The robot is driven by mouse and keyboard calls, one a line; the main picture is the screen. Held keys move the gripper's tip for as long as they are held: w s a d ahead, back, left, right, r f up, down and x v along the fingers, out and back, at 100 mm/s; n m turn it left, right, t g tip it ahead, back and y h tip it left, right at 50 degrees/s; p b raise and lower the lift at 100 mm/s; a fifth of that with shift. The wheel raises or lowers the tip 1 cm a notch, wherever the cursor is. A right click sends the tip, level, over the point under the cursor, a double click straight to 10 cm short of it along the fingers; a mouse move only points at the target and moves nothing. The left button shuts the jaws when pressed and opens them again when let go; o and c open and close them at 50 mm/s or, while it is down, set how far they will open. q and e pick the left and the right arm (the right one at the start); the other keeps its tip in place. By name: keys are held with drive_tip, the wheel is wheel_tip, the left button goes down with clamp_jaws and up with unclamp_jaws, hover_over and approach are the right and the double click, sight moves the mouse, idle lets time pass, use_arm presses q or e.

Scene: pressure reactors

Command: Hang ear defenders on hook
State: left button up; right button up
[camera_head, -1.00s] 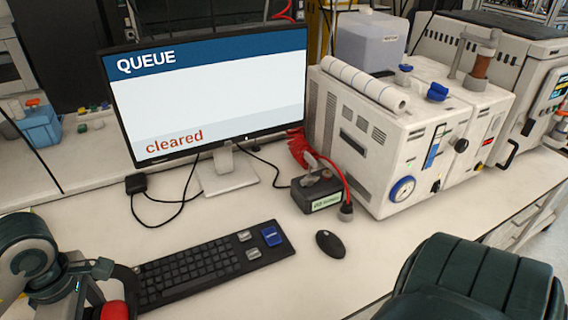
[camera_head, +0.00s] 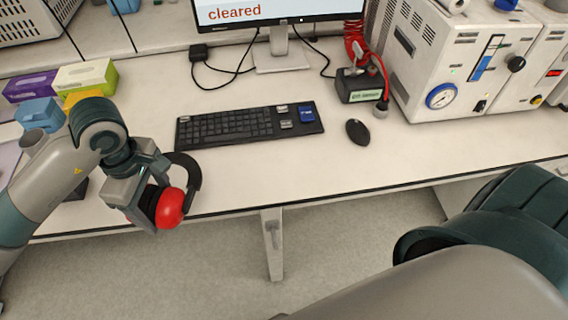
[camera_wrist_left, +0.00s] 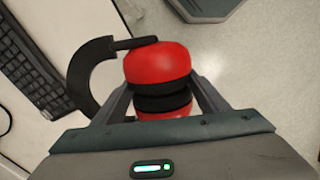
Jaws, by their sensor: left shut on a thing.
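The ear defenders (camera_head: 171,208) have red cups and a black headband. My left gripper (camera_head: 148,208) is shut on them and holds them at the front edge of the bench. In the left wrist view the ear defenders (camera_wrist_left: 157,66) sit between the two fingers, with the headband curving to the left. A small grey hook-like fitting (camera_head: 273,236) is on the white bench leg, below the bench edge and to the right of the ear defenders. My right gripper is out of view.
The white bench top (camera_head: 260,175) is clear in front of the keyboard (camera_head: 240,126) and mouse (camera_head: 358,132). Tissue boxes (camera_head: 87,76) and a blue box (camera_head: 40,114) stand at the left. A white reactor unit (camera_head: 430,60) stands at the right. Floor shows below the bench.

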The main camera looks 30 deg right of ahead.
use_arm(q)
drive_tip(key=s+a+f+m, duration=0.3)
drive_tip(key=a+f+m, duration=0.2)
drive_tip(key=a, duration=0.2)
drive_tip(key=s+a+f+m, duration=0.4)
drive_tip(key=a+f+m, duration=0.1)
drive_tip(key=a, duration=0.2)
drive_tip(key=shift+s+a+f, duration=0.15)
drive_tip(key=shift+a+f, duration=0.1)
